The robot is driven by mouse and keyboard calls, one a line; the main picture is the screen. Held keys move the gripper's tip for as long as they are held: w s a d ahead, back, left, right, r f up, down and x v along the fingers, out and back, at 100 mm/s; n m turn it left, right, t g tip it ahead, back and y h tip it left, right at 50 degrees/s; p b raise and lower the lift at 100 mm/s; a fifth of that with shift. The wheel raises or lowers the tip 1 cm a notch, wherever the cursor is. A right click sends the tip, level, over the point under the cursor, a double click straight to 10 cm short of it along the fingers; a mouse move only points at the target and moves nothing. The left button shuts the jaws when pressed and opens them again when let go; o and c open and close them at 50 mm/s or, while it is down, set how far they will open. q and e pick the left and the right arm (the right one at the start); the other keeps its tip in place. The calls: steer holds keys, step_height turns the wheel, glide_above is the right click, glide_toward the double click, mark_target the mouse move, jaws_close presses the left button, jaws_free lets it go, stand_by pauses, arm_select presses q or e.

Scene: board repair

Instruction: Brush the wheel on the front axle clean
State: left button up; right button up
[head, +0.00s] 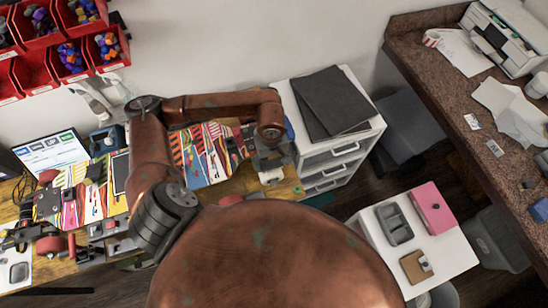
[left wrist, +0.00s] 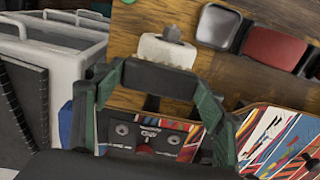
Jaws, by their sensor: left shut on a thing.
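My left gripper (head: 272,160) is over the right end of the workbench. In the left wrist view its green-edged fingers (left wrist: 150,82) are shut on a dark bar-shaped piece (left wrist: 158,78), probably the brush. A pale block with a grey knob (left wrist: 167,50) shows just beyond it; I cannot tell whether they are joined. In the head view the pale block (head: 271,176) shows below the gripper. A colourful board (head: 72,205) lies at the bench's left with red wheels (head: 48,177) at its left end. Which axle is the front one is unclear. My right gripper is out of view.
A white drawer unit (head: 352,152) with dark folders (head: 328,102) stands right beside the gripper. Colourful boards or prints (head: 205,155) lie along the bench. Red bins (head: 70,62) hang on the wall. A grey tin (left wrist: 218,27) and a red piece (left wrist: 272,52) lie near the gripper.

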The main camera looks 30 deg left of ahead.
arm_select(q)
steer(key=shift+s+d+f+b, duration=0.1)
steer(key=shift+s+d+b, duration=0.1)
steer(key=shift+s+d, duration=0.35)
steer(key=shift+s+d+b, duration=0.15)
steer(key=shift+s+d, duration=0.15)
steer(key=shift+s, duration=0.3)
steer(key=r, duration=0.1)
steer(key=r+p, duration=0.1)
steer(key=shift+a+r, duration=0.2)
steer(key=shift+r, duration=0.2)
steer(key=shift+d+r+p, duration=0.15)
steer(key=shift+r+p, duration=0.15)
steer(key=shift+r, duration=0.4)
step_height(320, 180, up, 4)
steer(key=shift+r+p, duration=0.1)
steer(key=shift+p, duration=0.65)
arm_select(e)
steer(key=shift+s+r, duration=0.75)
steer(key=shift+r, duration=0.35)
arm_select(q)
steer(key=shift+w, duration=0.1)
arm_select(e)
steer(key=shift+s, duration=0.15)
